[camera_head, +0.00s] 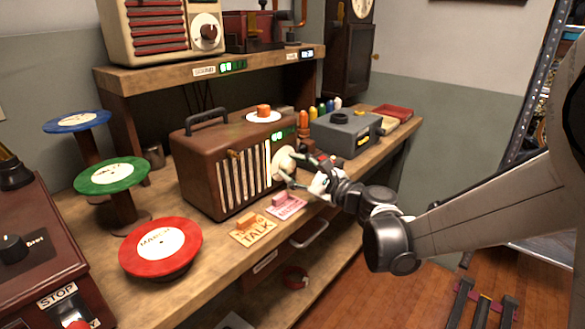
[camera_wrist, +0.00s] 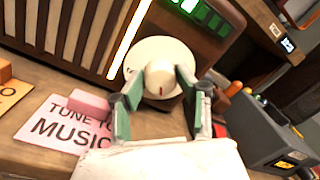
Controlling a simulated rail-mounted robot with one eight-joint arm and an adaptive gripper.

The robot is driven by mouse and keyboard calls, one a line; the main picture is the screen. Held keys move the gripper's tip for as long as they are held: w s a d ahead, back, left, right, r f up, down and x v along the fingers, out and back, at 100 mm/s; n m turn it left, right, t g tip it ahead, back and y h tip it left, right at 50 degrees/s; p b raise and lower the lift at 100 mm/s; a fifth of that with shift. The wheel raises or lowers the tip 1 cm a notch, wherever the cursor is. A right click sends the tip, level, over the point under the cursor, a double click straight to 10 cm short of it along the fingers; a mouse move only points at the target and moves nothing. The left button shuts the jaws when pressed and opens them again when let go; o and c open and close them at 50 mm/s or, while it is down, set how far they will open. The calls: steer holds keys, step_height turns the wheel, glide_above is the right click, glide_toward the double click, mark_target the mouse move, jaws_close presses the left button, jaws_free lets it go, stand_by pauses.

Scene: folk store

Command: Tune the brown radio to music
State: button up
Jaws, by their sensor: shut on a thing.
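The brown radio (camera_head: 228,165) stands on the wooden workbench, with a dark top handle, pale vertical slats and a green lit display (camera_head: 278,137) above its dial. The cream round dial (camera_wrist: 160,62) sits on the right of its front, with a knob (camera_wrist: 160,82) that bears a red mark pointing down. My gripper (camera_head: 290,168) is at the radio's front right. In the wrist view its green-padded fingers (camera_wrist: 157,100) are shut on the knob, one on each side. A pink card reading "TUNE TO MUSIC" (camera_wrist: 75,128) lies in front of the radio with a pink block on it.
An orange "TALK" card (camera_head: 254,232) lies left of the pink card. A red disc (camera_head: 161,246) and green disc (camera_head: 111,176) stand to the left. A grey box (camera_head: 345,132) stands right of the radio. A shelf with a cream radio (camera_head: 152,30) is above.

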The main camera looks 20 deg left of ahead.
steer(key=o, duration=1.1)
steer(key=v, duration=1.2)
steer(key=shift+s, duration=0.1)
steer(key=s+d+r+n+h+p, duration=0.2)
steer(key=s+d+n+h+p, duration=0.1)
steer(key=s+d+n+h, duration=0.2)
steer(key=s+d+r+n+h+p, duration=0.2)
steer(key=s+d+n+h+p, duration=0.2)
steer(key=s+d, duration=0.6)
steer(key=s+d+r+n+h+p, duration=0.2)
steer(key=s+d+n+h+p, duration=0.2)
steer(key=d, duration=1)
steer(key=shift+s+d+r+n+g+h, duration=0.1)
steer(key=shift+s+n+g+h, duration=0.1)
steer(key=shift+s+n+h, duration=0.55)
steer(key=shift+s+d+n+g+h, duration=0.1)
steer(key=shift+s+n+g+h, duration=0.15)
steer(key=shift+s+h, duration=0.85)
